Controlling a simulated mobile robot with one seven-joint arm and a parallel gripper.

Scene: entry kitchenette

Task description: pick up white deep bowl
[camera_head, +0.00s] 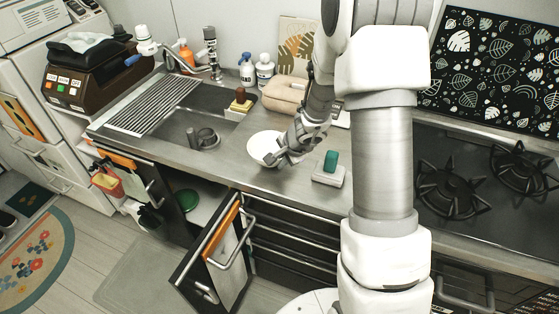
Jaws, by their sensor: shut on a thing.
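The white deep bowl (257,147) is on or just above the steel counter (240,178), to the right of the sink. I cannot tell whether it touches the counter. My gripper (279,158) is at the bowl's right side and shut on its rim. The gripper and my arm's end hide the right part of the bowl.
A white block with a green top (330,164) stands close to the right of my gripper. The sink (195,125) with its drainer is to the left. A beige bag (285,96) and bottles (264,71) stand behind. A cabinet door (215,255) hangs open below the counter.

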